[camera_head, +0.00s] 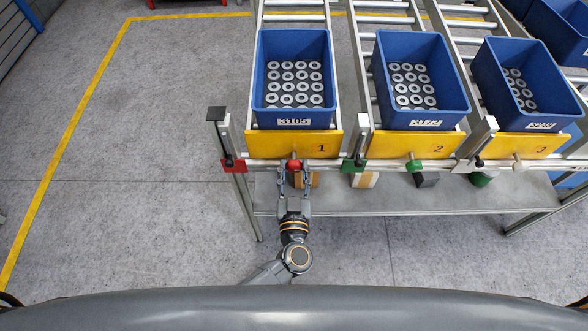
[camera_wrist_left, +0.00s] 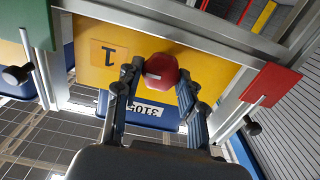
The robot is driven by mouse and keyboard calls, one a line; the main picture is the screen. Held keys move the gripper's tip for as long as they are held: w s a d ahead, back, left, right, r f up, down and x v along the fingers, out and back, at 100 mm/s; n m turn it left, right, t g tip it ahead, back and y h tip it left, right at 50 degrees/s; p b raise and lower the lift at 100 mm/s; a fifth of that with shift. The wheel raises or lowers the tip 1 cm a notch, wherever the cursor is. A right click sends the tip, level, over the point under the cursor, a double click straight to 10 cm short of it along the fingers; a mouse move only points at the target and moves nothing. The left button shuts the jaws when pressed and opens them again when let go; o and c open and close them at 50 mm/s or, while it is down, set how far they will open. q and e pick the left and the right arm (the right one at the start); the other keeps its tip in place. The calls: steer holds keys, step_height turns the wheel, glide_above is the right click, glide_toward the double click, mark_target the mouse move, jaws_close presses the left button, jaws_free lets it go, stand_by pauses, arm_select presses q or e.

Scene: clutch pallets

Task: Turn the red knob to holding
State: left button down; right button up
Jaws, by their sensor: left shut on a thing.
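The red knob (camera_head: 294,164) sits on the front rail below the yellow plate marked 1 (camera_head: 321,148). My left gripper (camera_head: 294,172) reaches it from the front and is shut on it. In the left wrist view the red knob (camera_wrist_left: 161,70) sits between the two fingers of my left gripper (camera_wrist_left: 159,79), partly covered by them. A small pale label shows on its face. What the label says is too small to read. My right gripper is not in view.
Blue crates of grey rings, such as the first crate (camera_head: 261,112), stand on roller lanes. Lever posts with a red plate (camera_head: 233,166) and a green plate (camera_head: 352,165) flank the first lane. A green knob (camera_head: 414,166) is further right. Floor at left is clear.

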arm_select(q)
steer(key=shift+n, duration=0.3)
steer(key=n, duration=0.2)
steer(key=shift+n, duration=0.3)
steer(key=shift+a+n, duration=0.1)
steer(key=shift+n, duration=1.7)
steer(key=c, duration=0.8)
jaws_free()
steer(key=shift+s, duration=0.1)
steer(key=s, duration=1.2)
steer(key=shift+w, duration=0.1)
